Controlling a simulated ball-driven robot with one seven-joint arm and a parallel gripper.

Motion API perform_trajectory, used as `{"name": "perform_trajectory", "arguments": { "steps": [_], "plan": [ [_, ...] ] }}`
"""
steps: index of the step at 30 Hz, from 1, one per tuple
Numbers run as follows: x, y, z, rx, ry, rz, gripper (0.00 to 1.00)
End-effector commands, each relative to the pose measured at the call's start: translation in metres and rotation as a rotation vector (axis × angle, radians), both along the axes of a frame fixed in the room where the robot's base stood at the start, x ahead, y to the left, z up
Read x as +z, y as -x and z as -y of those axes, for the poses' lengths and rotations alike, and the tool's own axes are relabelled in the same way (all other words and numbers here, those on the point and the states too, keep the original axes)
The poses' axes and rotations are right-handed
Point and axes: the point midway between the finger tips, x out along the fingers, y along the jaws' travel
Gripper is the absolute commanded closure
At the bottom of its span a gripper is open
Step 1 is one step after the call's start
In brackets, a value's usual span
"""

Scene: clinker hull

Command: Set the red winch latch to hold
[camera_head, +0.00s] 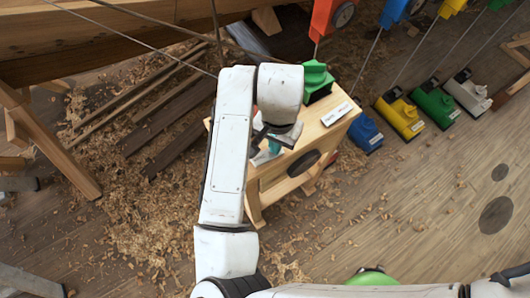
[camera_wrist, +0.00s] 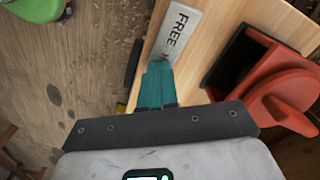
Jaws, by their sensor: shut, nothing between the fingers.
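A red part (camera_wrist: 285,92) with a dark opening beside it sits on a pale wooden top, at the right of the wrist view; I cannot tell which of its pieces is the latch lever. A white plate reading FREE (camera_wrist: 181,32) lies on the same top; a white plate (camera_head: 337,113) also shows in the head view. My gripper (camera_wrist: 158,68) has teal fingers, shut and empty, with tips by the lower end of the FREE plate, left of the red part. I cannot tell if they touch the top. In the head view my arm hides most of the red part.
The wooden stand (camera_head: 262,195) has a green block (camera_head: 316,80) on its far side. Blue (camera_head: 365,133), yellow (camera_head: 400,115) and green (camera_head: 435,103) units stand on the floor at right, with lines running up. Shavings and planks (camera_head: 170,130) lie at left.

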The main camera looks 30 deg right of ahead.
Motion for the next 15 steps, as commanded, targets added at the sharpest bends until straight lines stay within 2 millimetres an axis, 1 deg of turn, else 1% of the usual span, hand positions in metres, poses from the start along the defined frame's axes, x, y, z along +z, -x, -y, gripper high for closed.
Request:
{"name": "perform_trajectory", "arguments": {
  "steps": [15],
  "plan": [
    [0.036,0.000,0.000,0.000,0.000,0.001,1.00]
  ]
}}
